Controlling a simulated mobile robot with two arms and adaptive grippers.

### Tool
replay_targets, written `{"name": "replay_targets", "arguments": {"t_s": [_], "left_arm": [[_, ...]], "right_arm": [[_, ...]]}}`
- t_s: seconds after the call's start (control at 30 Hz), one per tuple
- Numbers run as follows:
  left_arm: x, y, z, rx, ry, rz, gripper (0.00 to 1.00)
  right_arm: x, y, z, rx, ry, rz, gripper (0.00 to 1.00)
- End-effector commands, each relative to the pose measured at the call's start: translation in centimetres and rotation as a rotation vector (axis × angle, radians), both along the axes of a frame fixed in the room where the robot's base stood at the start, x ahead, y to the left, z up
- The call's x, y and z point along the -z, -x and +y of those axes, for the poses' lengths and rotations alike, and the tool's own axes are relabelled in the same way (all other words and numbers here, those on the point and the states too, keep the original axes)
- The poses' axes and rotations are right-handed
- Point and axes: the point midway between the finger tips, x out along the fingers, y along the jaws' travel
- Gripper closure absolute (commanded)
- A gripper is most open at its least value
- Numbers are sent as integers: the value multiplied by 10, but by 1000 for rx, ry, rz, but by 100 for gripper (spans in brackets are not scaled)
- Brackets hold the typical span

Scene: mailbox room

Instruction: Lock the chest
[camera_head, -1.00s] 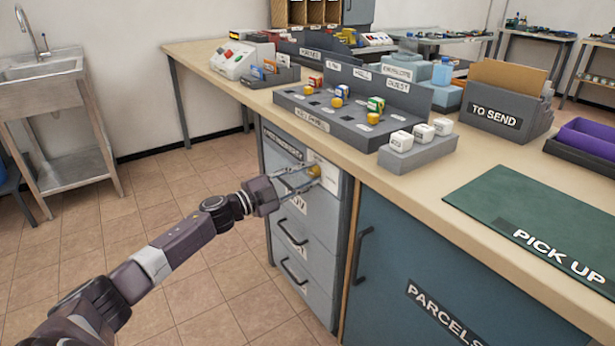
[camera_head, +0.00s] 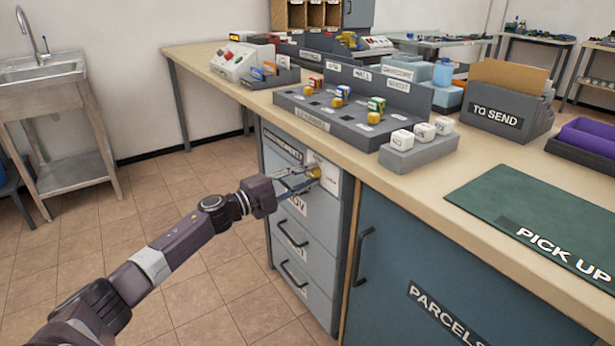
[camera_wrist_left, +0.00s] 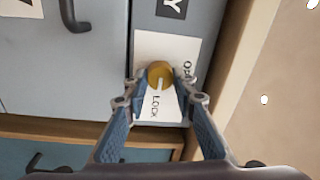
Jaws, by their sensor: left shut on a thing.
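The chest is a grey drawer cabinet (camera_head: 322,245) under the wooden counter, with labelled drawers and dark handles. At its upper right is a white plate with a round yellow lock knob (camera_head: 315,173). In the left wrist view the knob (camera_wrist_left: 159,73) carries a pale slot mark, and the plate (camera_wrist_left: 148,48) reads LOCK below the knob and a partly hidden word starting "OP" at right. My left gripper (camera_head: 305,178) is shut on the knob, its fingers (camera_wrist_left: 158,88) on either side of it. My right gripper is not in view.
The counter (camera_head: 420,185) overhangs the chest. A blue parcels cabinet (camera_head: 430,270) stands right of it. Trays with small boxes and a green pick-up mat (camera_head: 530,215) lie on top. Open tiled floor (camera_head: 190,270) lies left, with a sink (camera_head: 50,85) beyond.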

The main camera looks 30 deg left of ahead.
Motion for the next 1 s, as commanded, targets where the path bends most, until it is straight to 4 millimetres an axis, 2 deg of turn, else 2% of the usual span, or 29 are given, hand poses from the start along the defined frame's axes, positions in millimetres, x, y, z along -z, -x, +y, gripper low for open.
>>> {"name": "replay_targets", "arguments": {"t_s": [0.17, 0.2, 0.33, 0.67, 0.87, 1.0], "left_arm": [[2, 0, -1, 3, -3, 2, 100], [2, 1, -1, 3, -3, 2, 71], [1, 0, -1, 2, -2, 2, 57], [1, 2, 1, 0, -1, 2, 57], [4, 20, 8, 0, -1, 4, 57], [6, 39, 16, -1, -1, 7, 57]], "right_arm": [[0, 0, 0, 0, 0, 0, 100], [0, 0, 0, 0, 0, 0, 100], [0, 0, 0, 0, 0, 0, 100], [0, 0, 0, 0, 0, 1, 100], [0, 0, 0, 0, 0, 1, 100], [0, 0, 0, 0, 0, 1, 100]]}}
